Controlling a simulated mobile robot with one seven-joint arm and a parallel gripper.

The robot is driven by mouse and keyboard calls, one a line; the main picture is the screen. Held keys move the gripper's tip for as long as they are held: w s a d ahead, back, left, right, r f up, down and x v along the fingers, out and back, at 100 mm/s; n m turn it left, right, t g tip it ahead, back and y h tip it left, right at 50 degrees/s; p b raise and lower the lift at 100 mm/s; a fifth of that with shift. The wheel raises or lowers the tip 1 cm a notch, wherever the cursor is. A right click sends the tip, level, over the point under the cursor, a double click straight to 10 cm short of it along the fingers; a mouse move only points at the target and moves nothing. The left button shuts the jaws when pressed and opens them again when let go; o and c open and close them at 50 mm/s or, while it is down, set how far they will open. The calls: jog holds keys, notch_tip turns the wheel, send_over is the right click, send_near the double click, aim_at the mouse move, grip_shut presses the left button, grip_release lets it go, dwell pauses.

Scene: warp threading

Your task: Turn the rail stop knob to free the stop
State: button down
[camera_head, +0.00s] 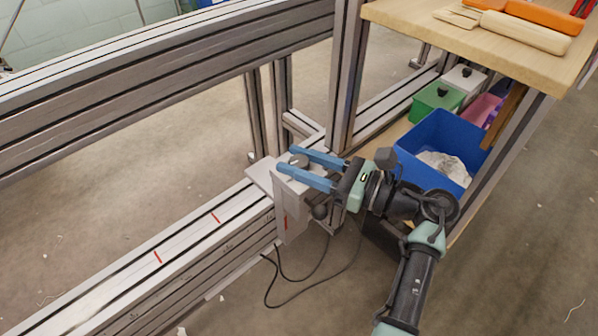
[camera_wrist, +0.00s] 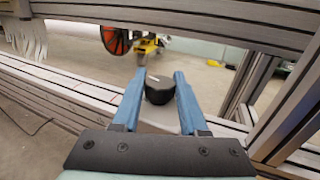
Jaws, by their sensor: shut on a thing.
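The rail stop (camera_head: 262,172) is a grey metal block on the lower aluminium rail (camera_head: 190,240), close to the upright post. Its knob (camera_head: 299,160) is dark and round, on top of the block. In the wrist view the black knob (camera_wrist: 159,90) has a pale mark on its top and sits between the two blue fingers. My gripper (camera_head: 296,160) comes in from the right with one finger on each side of the knob, and is shut on it. The fingers (camera_wrist: 160,82) hide parts of the knob's sides.
An upright post (camera_head: 346,75) and an upper beam (camera_head: 150,75) stand close to my gripper. A dark cable (camera_head: 290,280) hangs below the stop. At right are a wooden table (camera_head: 480,50), a blue bin (camera_head: 415,140) and a green box (camera_head: 435,100). Red marks (camera_head: 215,218) lie on the rail.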

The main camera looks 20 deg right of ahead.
aim_at(299, 161)
jog(key=shift+f+n+g+y+b, duration=0.15)
jog(key=shift+n+g+y+b, duration=1)
jog(key=shift+b, duration=0.25)
jog(key=shift+a+g, duration=0.15)
jog(key=shift+g, duration=0.1)
jog(key=shift+c, duration=2.2)
grip_release()
jog(key=shift+r, duration=0.2)
notch_tip(299, 161, up, 10)
jog(key=p, duration=0.5)
jog(key=shift+f+p, duration=0.1)
jog(key=shift+p, duration=0.25)
